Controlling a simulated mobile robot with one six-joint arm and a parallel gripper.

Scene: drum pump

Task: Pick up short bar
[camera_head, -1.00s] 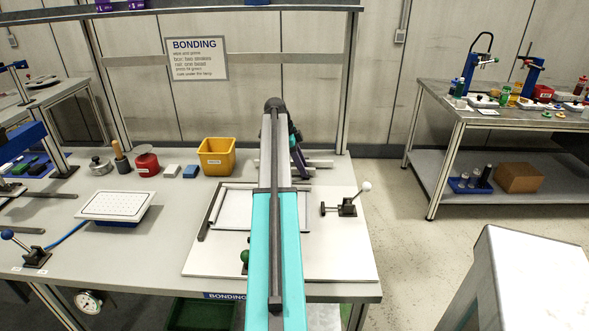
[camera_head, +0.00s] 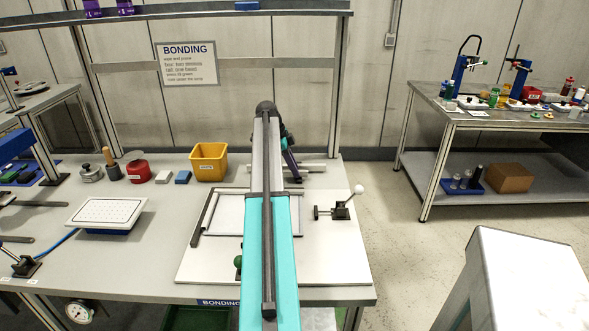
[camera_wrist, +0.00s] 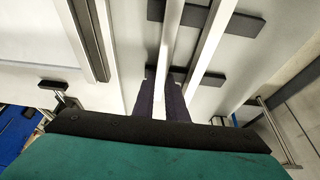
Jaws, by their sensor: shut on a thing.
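My gripper (camera_wrist: 162,100) shows in the wrist view with its dark purple fingers on either side of a pale metal bar, the short bar (camera_wrist: 171,40). The fingers are shut on it. The bar runs away from the fingers to the top edge, so its far end is out of view. In the head view my gripper (camera_head: 291,168) is low over the bench, beyond the white board, and pale bar ends (camera_head: 316,168) stick out to its right. Whether the held bar touches its supports is unclear.
A second pale bar (camera_wrist: 210,45) runs close beside the held one, over dark supports (camera_wrist: 245,23). A yellow bin (camera_head: 209,163) stands left of my gripper. A toggle clamp (camera_head: 340,210) sits on the white board (camera_head: 325,260). The shelf frame rises behind.

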